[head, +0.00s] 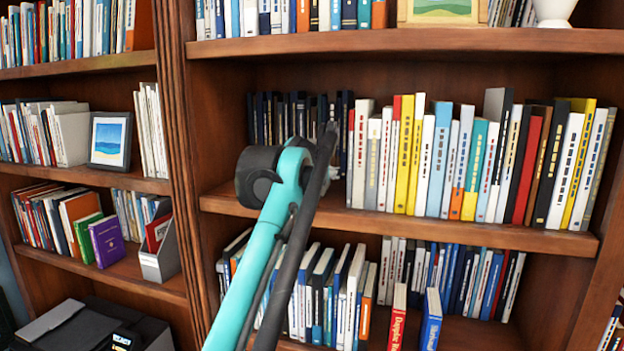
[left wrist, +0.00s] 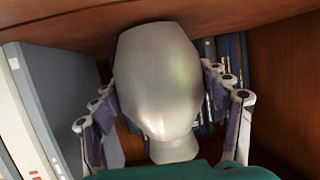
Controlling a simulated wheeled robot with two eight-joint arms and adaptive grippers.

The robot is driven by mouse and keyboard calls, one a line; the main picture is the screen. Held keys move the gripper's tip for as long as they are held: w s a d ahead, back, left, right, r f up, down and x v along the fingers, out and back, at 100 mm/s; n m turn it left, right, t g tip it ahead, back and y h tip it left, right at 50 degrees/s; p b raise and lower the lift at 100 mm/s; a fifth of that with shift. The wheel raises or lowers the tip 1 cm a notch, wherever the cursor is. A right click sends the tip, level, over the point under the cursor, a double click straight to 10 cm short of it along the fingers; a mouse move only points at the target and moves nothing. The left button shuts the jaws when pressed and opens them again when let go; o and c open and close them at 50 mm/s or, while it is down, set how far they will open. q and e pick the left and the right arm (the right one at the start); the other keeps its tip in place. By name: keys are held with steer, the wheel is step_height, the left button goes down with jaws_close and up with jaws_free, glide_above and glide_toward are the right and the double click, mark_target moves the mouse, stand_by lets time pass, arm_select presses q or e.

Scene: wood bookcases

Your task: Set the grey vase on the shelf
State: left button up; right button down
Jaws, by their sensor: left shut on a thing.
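The grey vase (left wrist: 160,85) fills the middle of the left wrist view, smooth and metallic, with a broad body and a narrow part at the bottom of the picture. My left gripper (left wrist: 165,100) has a finger on each side of it and is shut on it. In the head view my left arm reaches up to the middle shelf (head: 470,232), in front of the dark blue books. There the arm hides the vase and most of the gripper. I cannot tell whether the vase touches the shelf. My right gripper is in neither view.
Dark blue books (head: 272,118) stand behind the arm's end, and a row of light and coloured books (head: 430,160) stands close on its right. A wooden board (left wrist: 70,22) crosses the top of the wrist view. Bare shelf (head: 222,200) shows left of the arm.

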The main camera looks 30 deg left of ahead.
arm_select(q)
steer(key=shift+a, duration=0.1)
steer(key=shift+w, duration=0.35)
steer(key=o, duration=1.4)
steer(key=shift+w+f, duration=0.2)
steer(key=shift+w, duration=0.05)
steer(key=shift+s+r, duration=0.2)
steer(key=shift+s, duration=0.15)
steer(key=shift+s+d+r, duration=0.1)
steer(key=shift+s+d, duration=0.25)
steer(key=shift+s, duration=0.15)
steer(key=b+v, duration=0.2)
steer(key=v, duration=0.8)
steer(key=shift+s+d+r, duration=0.1)
steer(key=shift+s+r, duration=0.05)
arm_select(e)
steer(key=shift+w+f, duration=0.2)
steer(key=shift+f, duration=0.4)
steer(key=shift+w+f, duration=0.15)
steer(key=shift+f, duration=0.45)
arm_select(q)
steer(key=shift+s, duration=0.1)
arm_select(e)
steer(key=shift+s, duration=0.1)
